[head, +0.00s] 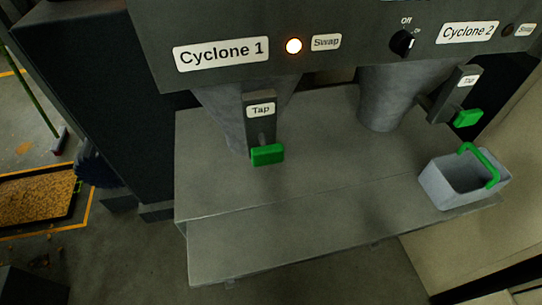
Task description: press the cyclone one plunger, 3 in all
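The Cyclone 1 label (221,52) is on the dark panel at the upper left in the head view. Below it hangs a grey cone (225,112). In front of the cone is a dark upright plate with a Tap label (261,110). A green block (267,155) sticks out at the plate's lower end on a short grey rod. I cannot tell whether this green block is the plunger. A lit lamp (293,46) glows beside a Swap label (326,42). My gripper is not in view.
Cyclone 2's cone (388,98) stands to the right, with its own green block (467,118). A grey bin (449,187) with a green handle sits at the grey shelf's (330,235) right end. The shelf's middle is clear. A tray of pellets (37,199) lies on the floor at left.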

